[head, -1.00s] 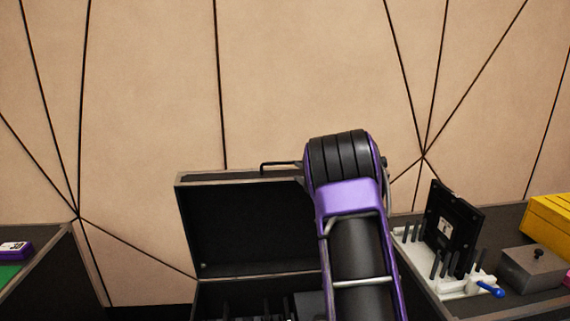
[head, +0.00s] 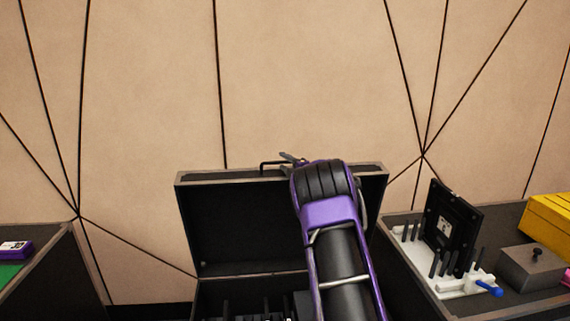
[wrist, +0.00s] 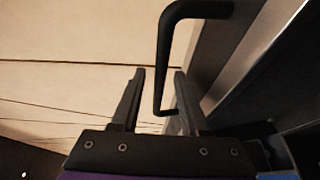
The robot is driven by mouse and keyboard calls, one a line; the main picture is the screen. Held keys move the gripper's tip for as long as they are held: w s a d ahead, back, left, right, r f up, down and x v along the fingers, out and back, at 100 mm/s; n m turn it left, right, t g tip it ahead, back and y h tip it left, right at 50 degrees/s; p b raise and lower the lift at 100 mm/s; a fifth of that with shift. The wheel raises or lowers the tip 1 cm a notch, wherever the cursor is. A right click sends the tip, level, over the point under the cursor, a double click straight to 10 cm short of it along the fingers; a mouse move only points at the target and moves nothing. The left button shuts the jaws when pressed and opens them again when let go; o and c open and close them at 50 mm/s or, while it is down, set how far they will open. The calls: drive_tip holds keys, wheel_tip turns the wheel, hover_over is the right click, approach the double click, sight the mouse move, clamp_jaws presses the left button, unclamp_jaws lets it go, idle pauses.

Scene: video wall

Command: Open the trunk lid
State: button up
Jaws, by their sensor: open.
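The trunk lid (head: 235,225) stands raised, its dark inside facing me. A thin black handle (head: 263,167) sticks up from its top edge. In the wrist view the handle (wrist: 168,60) is a bent black bar, part of it between my two fingers. My gripper (wrist: 159,73) is open, with visible space around the bar; I cannot tell whether either finger touches it. In the head view my gripper (head: 290,158) is small and partly hidden behind my wrist, close to the handle at the lid's top edge. My arm covers the lid's right part.
The trunk below holds dark upright items, partly cut off. At right, a dark table (head: 405,262) carries a white rack (head: 465,287) with a black panel (head: 452,225), a grey lidded box (head: 533,268) and a yellow case (head: 550,220). At left is another dark-edged table (head: 50,265).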

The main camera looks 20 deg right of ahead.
clamp_jaws()
idle(1.3)
